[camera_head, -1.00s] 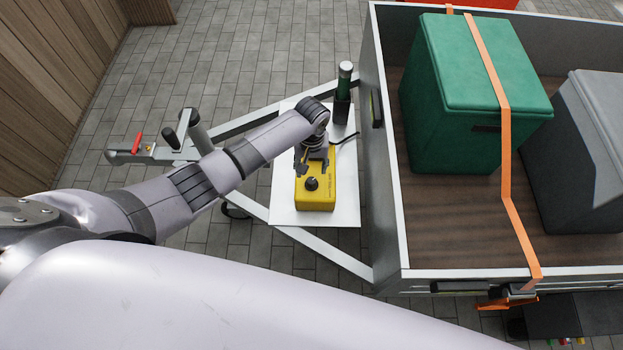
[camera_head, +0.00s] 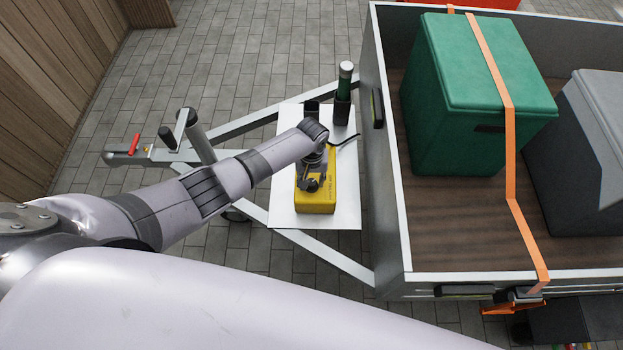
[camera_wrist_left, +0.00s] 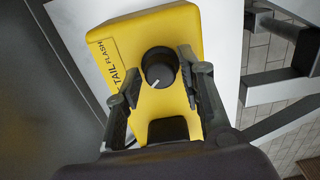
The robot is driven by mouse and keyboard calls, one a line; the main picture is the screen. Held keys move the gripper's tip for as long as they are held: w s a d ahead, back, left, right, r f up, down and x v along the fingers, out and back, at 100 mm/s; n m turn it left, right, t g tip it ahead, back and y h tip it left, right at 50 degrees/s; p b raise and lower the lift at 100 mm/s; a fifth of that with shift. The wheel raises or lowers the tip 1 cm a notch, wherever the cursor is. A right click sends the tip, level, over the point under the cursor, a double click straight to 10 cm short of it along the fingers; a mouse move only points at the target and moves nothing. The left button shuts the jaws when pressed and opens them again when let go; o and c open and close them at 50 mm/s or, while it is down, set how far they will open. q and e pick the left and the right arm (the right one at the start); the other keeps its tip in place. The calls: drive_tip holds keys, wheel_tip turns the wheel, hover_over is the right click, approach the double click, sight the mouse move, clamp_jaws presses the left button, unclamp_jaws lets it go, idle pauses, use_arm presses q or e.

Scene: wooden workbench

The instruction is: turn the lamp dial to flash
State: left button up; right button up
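The lamp box (camera_head: 316,207) is yellow and lies on a white board on the trailer's drawbar; it also shows in the left wrist view (camera_wrist_left: 148,30). Its round black dial (camera_wrist_left: 159,66) has a white mark at its lower edge. The words TAIL and FLASH are printed on the box left of the dial. My left gripper (camera_wrist_left: 158,70) is open, with one finger on each side of the dial and gaps visible. In the head view the left gripper (camera_head: 311,184) covers most of the dial. My right gripper is not in view.
The white board (camera_head: 285,205) has bare room around the box. A dark green cylinder (camera_head: 345,80) in a black holder stands behind, with a cable near the box. The trailer wall (camera_head: 385,180) rises close on the right. A green box (camera_head: 450,120) is strapped in the trailer.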

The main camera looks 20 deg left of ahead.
use_arm(q)
clamp_jaws()
drive_tip(key=shift+m, duration=0.3)
drive_tip(key=shift+m+p, duration=0.4)
drive_tip(key=shift+m, duration=0.8)
drive_tip(key=m, duration=0.4)
drive_tip(key=shift+m+p, duration=0.3)
drive_tip(key=m, duration=0.4)
drive_tip(key=shift+m, duration=2.1)
